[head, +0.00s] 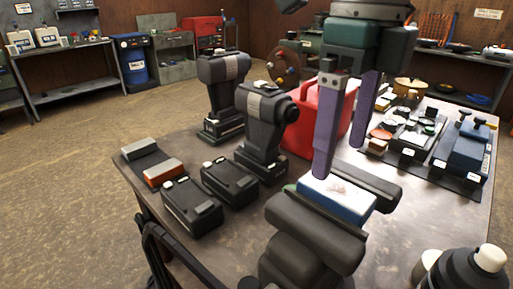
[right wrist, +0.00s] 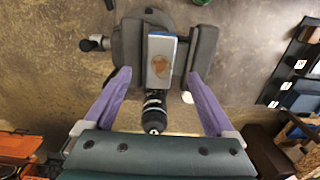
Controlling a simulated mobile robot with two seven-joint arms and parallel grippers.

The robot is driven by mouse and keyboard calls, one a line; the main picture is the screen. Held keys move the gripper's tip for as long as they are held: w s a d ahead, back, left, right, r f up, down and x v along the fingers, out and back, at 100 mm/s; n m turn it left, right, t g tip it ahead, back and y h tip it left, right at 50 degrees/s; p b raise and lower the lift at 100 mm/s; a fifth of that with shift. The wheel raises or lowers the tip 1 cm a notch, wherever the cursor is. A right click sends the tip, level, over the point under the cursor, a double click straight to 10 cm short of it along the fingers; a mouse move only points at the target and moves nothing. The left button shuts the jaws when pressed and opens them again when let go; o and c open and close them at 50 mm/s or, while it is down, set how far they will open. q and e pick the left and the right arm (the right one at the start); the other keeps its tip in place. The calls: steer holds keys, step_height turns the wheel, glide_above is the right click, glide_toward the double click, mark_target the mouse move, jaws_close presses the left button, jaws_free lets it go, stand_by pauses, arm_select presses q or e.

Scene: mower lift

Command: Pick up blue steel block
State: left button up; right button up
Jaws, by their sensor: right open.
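The blue steel block (head: 337,197) has a pale top with a brownish patch and blue sides. It sits between the dark padded jaws of a vise (head: 310,226) at the near part of the table. In the right wrist view the block (right wrist: 161,58) lies lengthwise between the two grey jaws (right wrist: 203,50). My right gripper (head: 340,160) is open, with purple fingers pointing down above the block. In the right wrist view the fingers (right wrist: 159,73) stand wide apart, one on each side of the vise. I cannot tell how high the fingertips are. My left gripper is not in view.
A red container (head: 312,112) stands behind the block. Black power tools (head: 264,125) and battery packs (head: 186,205) stand to the left. Trays of parts (head: 408,135) and a blue item (head: 466,148) are at the right.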

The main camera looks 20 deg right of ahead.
mark_target(333, 186)
step_height(333, 186, down, 5)
steer(key=shift+r+p, duration=0.2)
steer(key=shift+p, duration=0.7)
steer(key=shift+f, duration=0.45)
steer(key=shift+c, duration=0.2)
steer(key=c, duration=1.4)
steer(key=shift+r, duration=0.1)
